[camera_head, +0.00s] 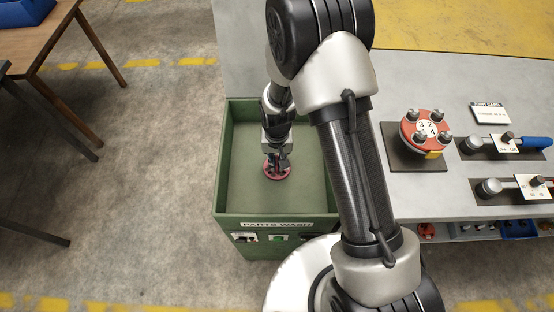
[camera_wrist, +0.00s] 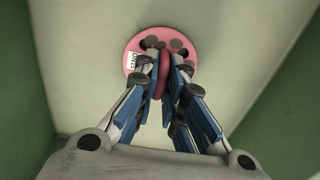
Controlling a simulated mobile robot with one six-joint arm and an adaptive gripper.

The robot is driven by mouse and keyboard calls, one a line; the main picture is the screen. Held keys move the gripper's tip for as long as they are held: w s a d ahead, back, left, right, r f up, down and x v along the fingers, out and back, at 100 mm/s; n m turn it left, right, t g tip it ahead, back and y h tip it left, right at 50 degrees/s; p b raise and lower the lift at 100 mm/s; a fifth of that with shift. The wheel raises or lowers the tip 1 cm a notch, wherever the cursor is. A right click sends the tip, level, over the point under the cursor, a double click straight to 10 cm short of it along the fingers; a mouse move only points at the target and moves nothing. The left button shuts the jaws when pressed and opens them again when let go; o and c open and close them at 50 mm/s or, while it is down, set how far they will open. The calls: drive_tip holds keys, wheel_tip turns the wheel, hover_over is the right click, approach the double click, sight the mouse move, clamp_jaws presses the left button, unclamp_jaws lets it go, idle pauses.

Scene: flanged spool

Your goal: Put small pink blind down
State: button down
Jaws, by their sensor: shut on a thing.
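The small pink blind (camera_wrist: 133,45) is a round pink disc with dark holes or studs, a small white label and a raised pink middle part. In the wrist view my gripper (camera_wrist: 171,85) is shut on that raised part, one finger on each side. In the head view the blind (camera_head: 278,174) is inside the green parts wash bin, below my gripper (camera_head: 276,160). I cannot tell whether the blind touches the bin floor. My fingers hide part of it.
The green bin (camera_head: 222,160) has raised walls around my gripper and a "PARTS WASH" label in front. To its right, a grey bench (camera_head: 460,85) holds a red flange (camera_head: 425,130) with bolts on a dark plate, and torque wrenches (camera_head: 505,145). The bin floor around the blind looks clear.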

drive_tip(key=c, duration=1.7)
unclamp_jaws()
wheel_tip(320, 180, up, 13)
drive_tip(key=p, duration=0.4)
wheel_tip(320, 180, up, 9)
drive_tip(key=t, duration=0.1)
hover_over(277, 159)
drive_tip(key=d, duration=0.3)
drive_tip(key=s+d+r+t, duration=0.1)
drive_tip(key=s+d+r, duration=0.2)
drive_tip(key=s+r, duration=0.3)
drive_tip(key=s+d+r+t, duration=0.1)
drive_tip(key=s+d+r, duration=0.2)
drive_tip(key=s+r, duration=0.3)
drive_tip(key=s+d+r+t, duration=0.1)
drive_tip(key=s+d+r, duration=0.2)
drive_tip(key=s+r, duration=0.3)
drive_tip(key=shift+s+d+t, duration=0.15)
drive_tip(key=shift+s, duration=0.4)
drive_tip(key=shift+s+d+t, duration=0.15)
drive_tip(key=shift+s, duration=0.35)
